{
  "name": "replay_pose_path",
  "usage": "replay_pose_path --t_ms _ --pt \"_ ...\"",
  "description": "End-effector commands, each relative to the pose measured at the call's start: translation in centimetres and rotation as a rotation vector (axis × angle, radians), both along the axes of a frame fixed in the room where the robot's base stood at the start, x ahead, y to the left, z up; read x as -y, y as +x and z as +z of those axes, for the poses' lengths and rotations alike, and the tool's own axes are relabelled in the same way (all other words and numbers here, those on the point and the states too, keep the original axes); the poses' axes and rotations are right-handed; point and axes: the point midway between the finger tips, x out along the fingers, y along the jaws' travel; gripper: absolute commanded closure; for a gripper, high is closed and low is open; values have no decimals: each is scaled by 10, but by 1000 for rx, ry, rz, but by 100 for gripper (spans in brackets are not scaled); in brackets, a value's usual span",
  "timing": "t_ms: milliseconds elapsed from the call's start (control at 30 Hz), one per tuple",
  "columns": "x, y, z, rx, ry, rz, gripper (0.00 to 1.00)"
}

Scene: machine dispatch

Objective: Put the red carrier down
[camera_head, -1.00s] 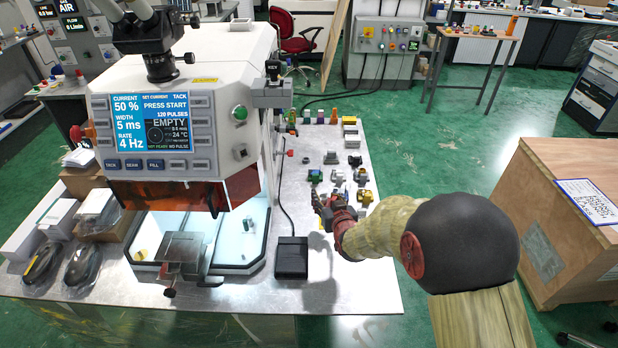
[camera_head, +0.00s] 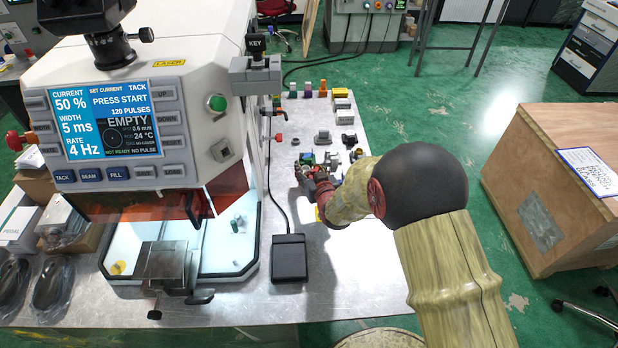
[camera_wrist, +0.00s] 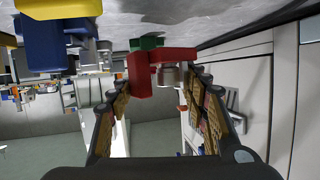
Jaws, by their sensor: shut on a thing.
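The red carrier (camera_wrist: 150,70) shows in the wrist view between the fingertips of my gripper (camera_wrist: 158,88), with a grey metal round part on it. My gripper is shut on it, its two fingers on either side. The wrist picture looks upside down, with the grey table top (camera_wrist: 200,18) along its upper edge. The carrier is close to that surface; I cannot tell whether it touches. In the head view my gripper (camera_head: 308,170) is over the right part of the bench, and my own wrist partly hides what it holds.
Several small parts stand behind my gripper, including a grey one (camera_head: 323,138). In the wrist view a blue carrier (camera_wrist: 42,42) and a yellow one (camera_wrist: 60,8) are at left. The laser machine (camera_head: 150,110) and a black pedal (camera_head: 289,258) are left of my gripper.

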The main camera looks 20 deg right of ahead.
Motion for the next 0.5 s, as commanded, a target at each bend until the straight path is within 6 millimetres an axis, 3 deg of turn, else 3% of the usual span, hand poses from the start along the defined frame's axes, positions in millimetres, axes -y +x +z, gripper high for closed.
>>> replay_pose_path --t_ms 233,500 --pt "0 0 -33 -1 0 0 84" --pt "0 0 -33 2 0 0 84"
